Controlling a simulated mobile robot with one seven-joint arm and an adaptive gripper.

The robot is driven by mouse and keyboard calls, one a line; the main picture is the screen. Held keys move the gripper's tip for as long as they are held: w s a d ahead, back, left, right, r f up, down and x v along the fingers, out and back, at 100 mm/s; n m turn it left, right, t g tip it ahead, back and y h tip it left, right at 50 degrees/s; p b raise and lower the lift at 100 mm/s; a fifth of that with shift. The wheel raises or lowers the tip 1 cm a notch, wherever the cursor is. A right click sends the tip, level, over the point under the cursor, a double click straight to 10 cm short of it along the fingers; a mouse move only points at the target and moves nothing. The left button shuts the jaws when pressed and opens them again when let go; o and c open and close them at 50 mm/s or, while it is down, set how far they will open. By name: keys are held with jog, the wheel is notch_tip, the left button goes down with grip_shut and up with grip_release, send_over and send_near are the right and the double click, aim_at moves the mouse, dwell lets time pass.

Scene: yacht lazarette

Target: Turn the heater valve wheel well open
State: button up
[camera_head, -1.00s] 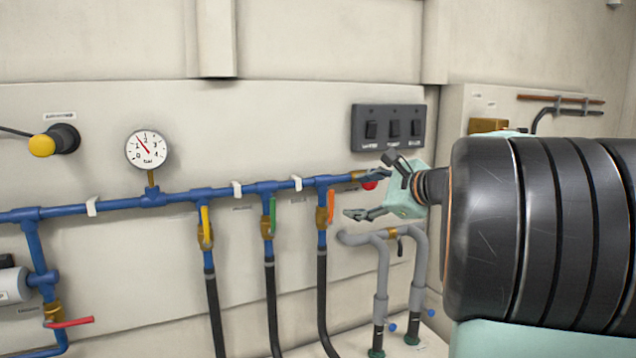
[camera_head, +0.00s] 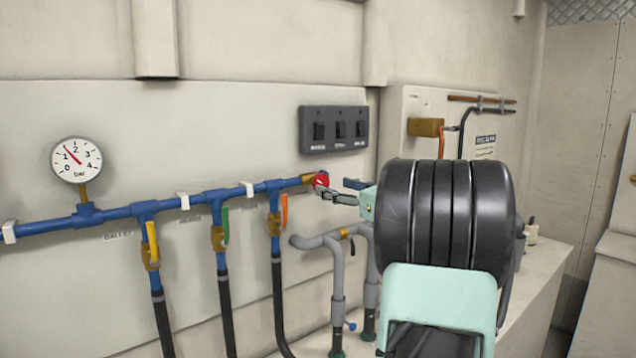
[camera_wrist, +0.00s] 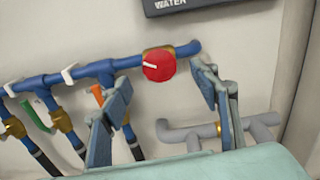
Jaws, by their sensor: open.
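The valve wheel is a small red round knob (camera_head: 321,181) at the right end of the blue pipe, on a brass fitting. In the wrist view the red knob (camera_wrist: 158,65) faces me, with a white mark pointing left. My gripper (camera_head: 345,190) is open beside the knob in the head view. In the wrist view its two fingers (camera_wrist: 160,90) stand apart, left and right, with the knob between and beyond their tips. The fingers do not appear to touch the knob. In the head view a finger partly overlaps it.
Coloured lever valves, yellow (camera_head: 152,242), green (camera_head: 225,225) and orange (camera_head: 284,209), hang left of the knob. Grey pipes (camera_head: 335,250) stand below it. A black switch panel (camera_head: 334,129) is above. A pressure gauge (camera_head: 76,160) is at left.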

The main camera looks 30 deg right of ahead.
aim_at(323, 184)
jog(key=w, duration=0.4)
jog(key=w+p, duration=0.1)
jog(key=w, duration=0.2)
jog(key=shift+a, duration=0.4)
jog(key=c, duration=1.2)
